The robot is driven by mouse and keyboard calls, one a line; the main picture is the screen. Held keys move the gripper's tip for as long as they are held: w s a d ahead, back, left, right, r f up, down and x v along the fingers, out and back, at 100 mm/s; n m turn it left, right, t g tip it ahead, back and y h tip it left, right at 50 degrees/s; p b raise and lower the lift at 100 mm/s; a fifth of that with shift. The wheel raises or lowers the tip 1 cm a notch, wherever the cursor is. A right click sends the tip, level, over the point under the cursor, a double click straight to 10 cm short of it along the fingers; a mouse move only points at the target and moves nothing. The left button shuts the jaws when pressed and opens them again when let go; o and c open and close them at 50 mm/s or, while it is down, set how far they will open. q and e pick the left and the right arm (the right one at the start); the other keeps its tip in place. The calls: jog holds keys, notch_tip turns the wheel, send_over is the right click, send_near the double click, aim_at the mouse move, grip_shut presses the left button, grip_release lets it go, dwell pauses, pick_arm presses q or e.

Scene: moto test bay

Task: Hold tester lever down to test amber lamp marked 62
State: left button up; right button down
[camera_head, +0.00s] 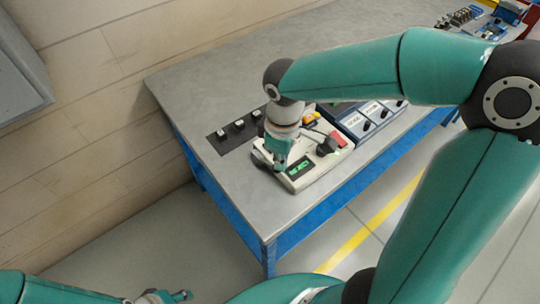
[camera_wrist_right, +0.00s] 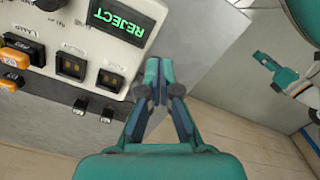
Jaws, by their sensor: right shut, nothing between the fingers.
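The tester is a pale box (camera_head: 306,179) on the bench, with a lit green display that reads REJECT in the right wrist view (camera_wrist_right: 122,18). My right gripper (camera_head: 279,163) is shut and empty, over the display end of the tester. In the wrist view its fingertips (camera_wrist_right: 158,66) meet beside the display. A black block (camera_head: 327,147), possibly the lever, stands on the tester. Amber lamps (camera_wrist_right: 15,62) sit at the left of the wrist view; I cannot read 62 on one for certain. My left gripper (camera_head: 172,296) is low, away from the bench; it also shows in the wrist view (camera_wrist_right: 268,68).
The grey bench top (camera_head: 220,85) has free room at its far left. Small black-and-white parts (camera_head: 239,124) stand on a dark strip beside the tester. Blue-edged labelled bins (camera_head: 356,124) lie to its right. A wall runs along the left.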

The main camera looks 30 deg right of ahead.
jog(key=shift+r+p, duration=1.55)
jog(key=shift+r, duration=0.65)
pick_arm(q)
notch_tip(320, 180, up, 4)
jog(key=shift+f, duration=0.2)
jog(key=shift+s, duration=0.1)
pick_arm(e)
jog(key=shift+s+f, duration=0.1)
